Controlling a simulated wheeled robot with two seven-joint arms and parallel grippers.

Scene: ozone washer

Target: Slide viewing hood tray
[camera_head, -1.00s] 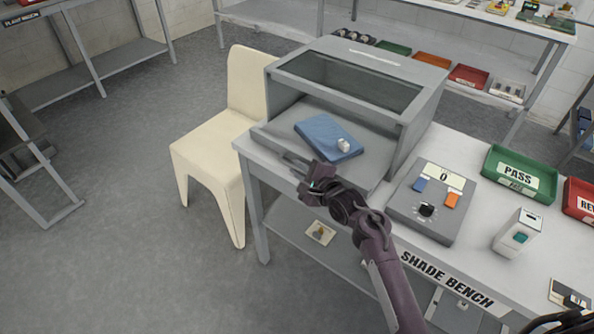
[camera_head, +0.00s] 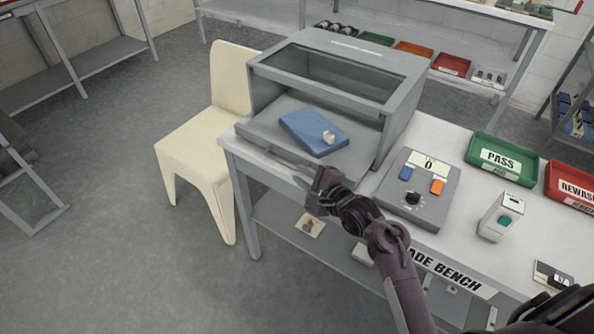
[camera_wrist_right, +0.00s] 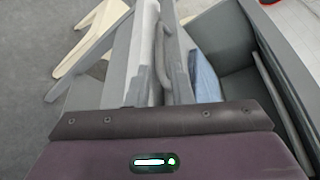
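The grey viewing hood (camera_head: 392,112) with a dark glass top stands on the bench. Its flat grey tray (camera_head: 262,128) sticks out of the open front. A blue pad (camera_head: 308,130) with a small white piece (camera_head: 328,137) on it lies on the tray. The tray handle (camera_wrist_right: 161,55) shows ahead in the right wrist view, beyond the gripper body. My left gripper is not in view.
A cream chair (camera_head: 205,150) stands close to the bench's left end. A control box (camera_head: 412,205) sits right of the tray. A white device (camera_head: 500,216), a green PASS bin (camera_head: 503,158) and a red bin (camera_head: 572,188) are further right.

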